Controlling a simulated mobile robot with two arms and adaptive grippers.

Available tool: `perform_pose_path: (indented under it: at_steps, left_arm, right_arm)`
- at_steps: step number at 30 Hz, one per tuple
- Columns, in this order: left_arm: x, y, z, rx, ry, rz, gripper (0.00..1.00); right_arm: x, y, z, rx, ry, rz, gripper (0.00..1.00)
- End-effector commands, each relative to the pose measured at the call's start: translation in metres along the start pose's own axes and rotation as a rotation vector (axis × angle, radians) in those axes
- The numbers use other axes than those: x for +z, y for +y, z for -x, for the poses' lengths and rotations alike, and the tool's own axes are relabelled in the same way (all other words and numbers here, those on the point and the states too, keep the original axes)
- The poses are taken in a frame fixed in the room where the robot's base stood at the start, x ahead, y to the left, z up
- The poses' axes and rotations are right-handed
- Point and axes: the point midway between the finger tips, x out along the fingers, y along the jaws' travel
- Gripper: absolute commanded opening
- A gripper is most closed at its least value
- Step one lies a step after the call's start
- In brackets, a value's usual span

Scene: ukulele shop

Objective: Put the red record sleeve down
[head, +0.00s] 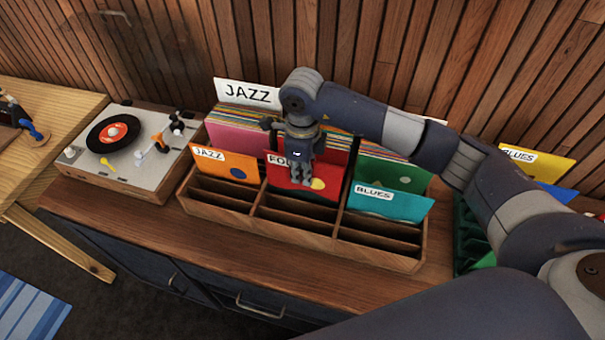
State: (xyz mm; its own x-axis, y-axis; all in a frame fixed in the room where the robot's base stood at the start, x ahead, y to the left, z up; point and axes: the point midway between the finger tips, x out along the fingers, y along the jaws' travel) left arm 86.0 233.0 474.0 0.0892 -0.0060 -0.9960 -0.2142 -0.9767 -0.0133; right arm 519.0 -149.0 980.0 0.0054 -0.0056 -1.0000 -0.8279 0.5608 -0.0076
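The red record sleeve (285,178) stands leaning in the middle column of the wooden record bin (290,234). A white label starting "FO" shows at its top left, and a yellow spot shows low on its front. My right gripper (303,172) points down over the sleeve and covers part of its upper middle. The fingertips are not clear against the sleeve, so I cannot tell whether they grip it. My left gripper is not in view.
An orange JAZZ sleeve (225,165) and a teal BLUES sleeve (390,204) stand either side, with packed records behind. Empty slots lie in front. A record player (130,150) stands left. A green crate (470,235) is at right, partly behind my arm.

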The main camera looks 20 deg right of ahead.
Motion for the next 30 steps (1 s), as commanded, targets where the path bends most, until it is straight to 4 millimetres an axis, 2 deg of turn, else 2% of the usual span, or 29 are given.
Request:
perform_pose_path:
  at_steps: [4, 27, 28, 30]
  left_arm:
    - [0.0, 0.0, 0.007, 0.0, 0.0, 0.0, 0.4]
    - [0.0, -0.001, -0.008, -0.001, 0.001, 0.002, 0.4]
    - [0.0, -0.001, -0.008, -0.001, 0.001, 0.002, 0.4]
    - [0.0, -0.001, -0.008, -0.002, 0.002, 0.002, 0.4]
  right_arm:
    - [0.0, 0.0, -0.014, 0.0, -0.001, 0.0, 0.0]
    - [0.0, 0.0, -0.027, 0.0, -0.001, 0.001, 0.0]
    - [0.0, 0.001, -0.027, 0.0, -0.001, 0.001, 0.11]
    - [0.0, 0.001, -0.027, 0.0, -0.001, 0.001, 0.25]
